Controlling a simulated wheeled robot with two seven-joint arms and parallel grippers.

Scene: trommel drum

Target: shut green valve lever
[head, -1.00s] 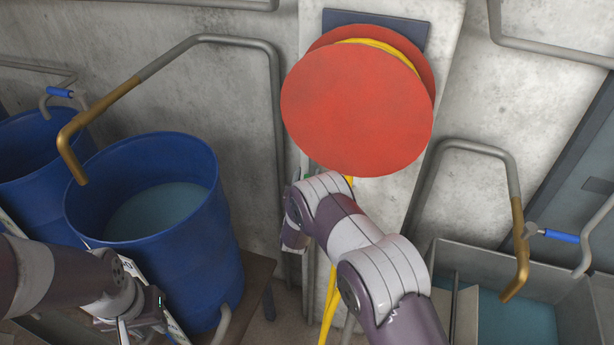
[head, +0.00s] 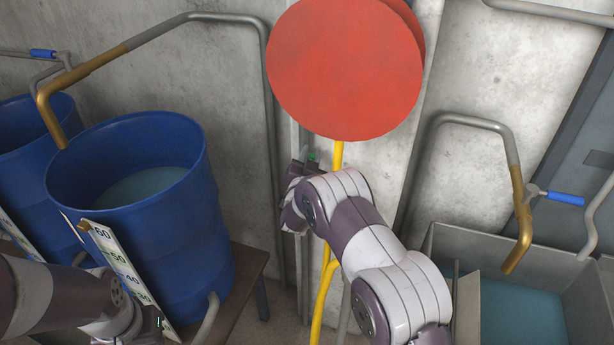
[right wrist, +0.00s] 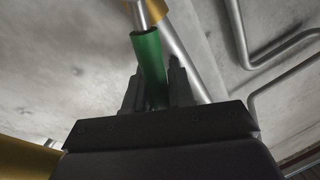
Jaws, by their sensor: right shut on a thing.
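The green valve lever (right wrist: 150,62) is a green sleeve on a metal rod. In the right wrist view it stands between the two dark fingers of my right gripper (right wrist: 158,88), which is shut on it. In the head view only a small bit of green (head: 312,156) shows beside my right gripper (head: 299,172), below the red disc. My own wrist and forearm hide most of the lever and the valve there. My left gripper (head: 140,334) is at the lower left by the blue drum, partly cut off by the frame edge, and its fingers cannot be made out.
A large red disc (head: 345,70) hangs above my right wrist, with a yellow pipe (head: 323,290) running down below it. Blue drums of water (head: 175,240) stand left. A grey tank (head: 440,240) with a blue-handled tap (head: 565,198) is at the right.

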